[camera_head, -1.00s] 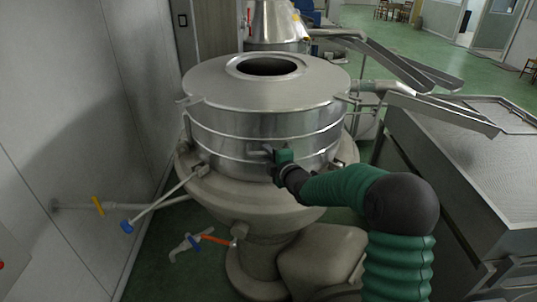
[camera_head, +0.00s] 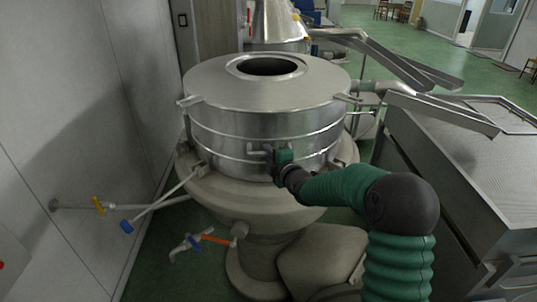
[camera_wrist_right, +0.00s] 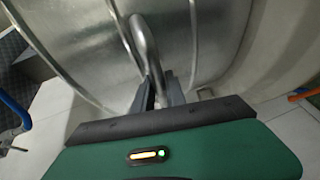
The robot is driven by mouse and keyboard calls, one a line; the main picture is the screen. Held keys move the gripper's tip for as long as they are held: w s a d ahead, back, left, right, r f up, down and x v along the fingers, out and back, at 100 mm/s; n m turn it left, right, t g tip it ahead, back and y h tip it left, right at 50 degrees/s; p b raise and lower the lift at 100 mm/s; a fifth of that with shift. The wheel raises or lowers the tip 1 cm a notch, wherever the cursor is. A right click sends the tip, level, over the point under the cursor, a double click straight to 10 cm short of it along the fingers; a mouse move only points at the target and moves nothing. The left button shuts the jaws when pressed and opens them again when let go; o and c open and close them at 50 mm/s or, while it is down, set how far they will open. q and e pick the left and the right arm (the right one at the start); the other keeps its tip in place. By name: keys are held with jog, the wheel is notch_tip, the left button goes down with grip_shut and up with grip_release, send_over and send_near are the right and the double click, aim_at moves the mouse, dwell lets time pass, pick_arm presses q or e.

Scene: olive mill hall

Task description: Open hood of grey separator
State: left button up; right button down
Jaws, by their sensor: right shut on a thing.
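The grey separator (camera_head: 215,187) stands in the middle of the head view, with a round metal hood (camera_head: 225,92) on top that has a dark round opening. A bent metal handle (camera_head: 259,149) is on the front of the hood's side wall. My right gripper (camera_head: 270,155) is at this handle. In the right wrist view the handle (camera_wrist_right: 145,45) runs down between the two fingers of the gripper (camera_wrist_right: 158,92), which are shut on it. The hood sits on the separator body, and I see no clear gap under it. My left gripper is not in view.
A wall (camera_head: 60,110) stands close on the left. Pipes with a blue-ended valve (camera_head: 127,226) and an orange-handled valve (camera_head: 214,239) stick out low at the left. A metal tank (camera_head: 470,160) and sloping chutes (camera_head: 440,107) are on the right. Green floor lies behind.

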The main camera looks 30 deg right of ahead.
jog(key=shift+s+d+f, duration=0.1)
jog(key=shift+f, duration=0.15)
